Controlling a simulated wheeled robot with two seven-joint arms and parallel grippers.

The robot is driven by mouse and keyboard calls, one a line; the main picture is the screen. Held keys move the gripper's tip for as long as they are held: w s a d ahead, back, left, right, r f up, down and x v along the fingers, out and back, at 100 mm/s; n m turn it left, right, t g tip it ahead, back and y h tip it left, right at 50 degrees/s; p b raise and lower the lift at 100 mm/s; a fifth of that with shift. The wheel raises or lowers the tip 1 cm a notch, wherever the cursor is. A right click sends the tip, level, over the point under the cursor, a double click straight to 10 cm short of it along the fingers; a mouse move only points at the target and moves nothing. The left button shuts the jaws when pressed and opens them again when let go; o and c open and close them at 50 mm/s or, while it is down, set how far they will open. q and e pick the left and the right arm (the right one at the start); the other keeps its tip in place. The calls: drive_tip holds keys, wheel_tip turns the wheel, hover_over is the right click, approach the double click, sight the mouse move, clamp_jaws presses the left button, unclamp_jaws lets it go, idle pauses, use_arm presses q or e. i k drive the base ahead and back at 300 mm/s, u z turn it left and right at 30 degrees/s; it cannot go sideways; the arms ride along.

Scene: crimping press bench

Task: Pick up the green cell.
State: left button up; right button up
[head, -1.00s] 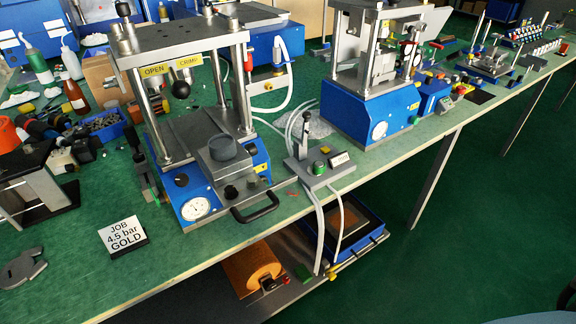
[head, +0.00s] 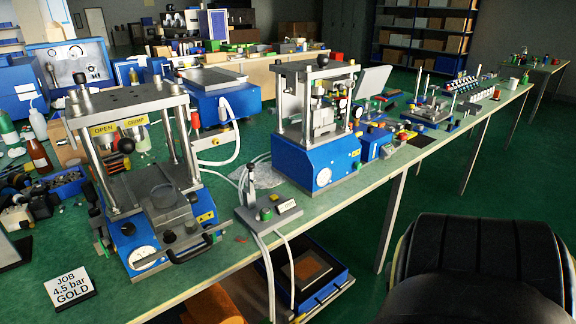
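I cannot pick out the green cell for certain in the head view. A small green knob (head: 266,213) sits on the grey control box (head: 284,208) in front of the presses. Several small coloured pieces stand far along the bench to the right, too small to tell apart. The near crimping press (head: 150,185) has OPEN and CRIMP labels and a dark round piece on its front block. Neither my left nor my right gripper is in view.
A second blue press (head: 318,165) stands further along the green bench (head: 225,268). A job card (head: 73,287) reads "4.5 bar GOLD". White hoses hang over the bench edge. A blue tray (head: 322,285) is below. A large black ridged form fills the lower right.

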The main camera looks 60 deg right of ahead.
sight(265, 214)
drive_tip(key=k, duration=0.45)
drive_tip(key=z, duration=0.7)
